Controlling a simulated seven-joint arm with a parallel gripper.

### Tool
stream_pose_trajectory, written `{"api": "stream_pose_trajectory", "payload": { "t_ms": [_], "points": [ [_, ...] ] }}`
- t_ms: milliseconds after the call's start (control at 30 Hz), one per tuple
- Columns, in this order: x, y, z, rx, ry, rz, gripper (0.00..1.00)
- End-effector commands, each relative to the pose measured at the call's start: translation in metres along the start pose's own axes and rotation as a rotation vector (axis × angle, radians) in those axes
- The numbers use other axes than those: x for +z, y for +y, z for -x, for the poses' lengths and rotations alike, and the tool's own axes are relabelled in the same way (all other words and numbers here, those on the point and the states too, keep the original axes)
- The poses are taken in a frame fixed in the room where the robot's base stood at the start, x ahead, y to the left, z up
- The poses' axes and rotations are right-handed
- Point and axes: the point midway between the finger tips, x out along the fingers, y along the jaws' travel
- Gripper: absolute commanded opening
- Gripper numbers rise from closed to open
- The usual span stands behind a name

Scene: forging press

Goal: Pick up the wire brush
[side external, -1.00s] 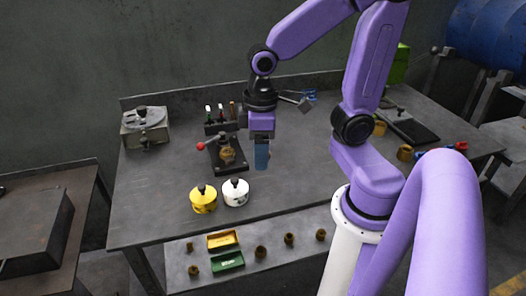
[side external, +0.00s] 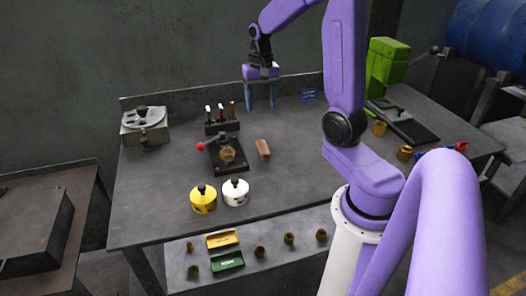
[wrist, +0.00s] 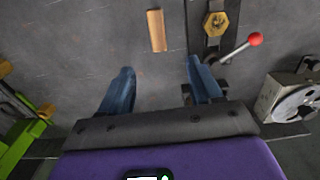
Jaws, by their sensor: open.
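A small brown wooden block (side external: 263,149), which looks like the back of the wire brush, lies flat on the table right of the black fixture. No bristles show. In the wrist view the wooden block (wrist: 157,30) lies beyond the fingertips, roughly in line with the gap between them. My gripper (side external: 260,107) points down at the back of the table, behind the block and right of the tool rack. In the wrist view my gripper (wrist: 160,66) has its two blue fingers wide apart with nothing between them.
A black fixture with a red-knobbed lever (side external: 227,155) stands left of the block. A tool rack (side external: 221,127) is behind it. Yellow (side external: 203,200) and white (side external: 236,192) pots stand in front. The table right of the block is clear.

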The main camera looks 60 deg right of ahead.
Motion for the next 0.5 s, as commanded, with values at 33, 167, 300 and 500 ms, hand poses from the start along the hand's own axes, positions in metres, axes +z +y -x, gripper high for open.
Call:
{"api": "stream_pose_trajectory", "payload": {
  "t_ms": [33,167,300,500],
  "points": [
    [-0.004,0.004,0.000,0.000,0.000,-0.026,0.64],
    [-0.007,0.009,-0.005,0.001,-0.002,-0.051,0.64],
    [-0.006,0.009,-0.025,0.003,-0.006,-0.051,0.64],
    [-0.005,0.009,-0.063,0.003,-0.008,-0.049,0.64]
  ]
}}
